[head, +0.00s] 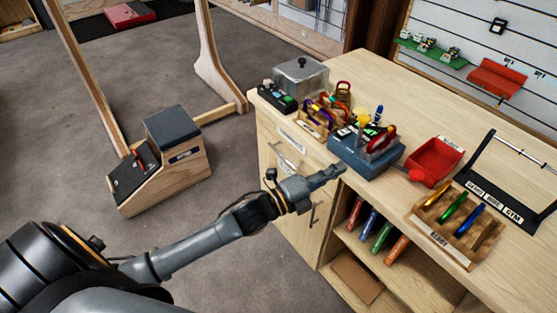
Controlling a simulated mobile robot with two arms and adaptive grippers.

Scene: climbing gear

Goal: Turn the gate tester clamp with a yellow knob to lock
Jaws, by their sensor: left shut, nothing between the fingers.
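The gate tester (366,155) is a blue-grey block near the front edge of the wooden counter. A small yellow knob (361,118) shows at its upper back left, and a red carabiner-like piece (383,138) stands on its top. The clamp itself is too small to make out, and I cannot tell its turn angle. My left gripper (335,171) comes in from the left, shut and empty. In the picture it lies just below and left of the tester, in front of the counter edge; I see no contact with the knob. My right gripper is not in view.
A metal box (301,77), a wooden rack of carabiners (318,122) and a red scoop-like tray (436,161) crowd the tester. A wooden rack (455,222) with coloured pieces lies to the right. Open shelves below hold coloured items. A wooden bench (162,168) stands on the floor.

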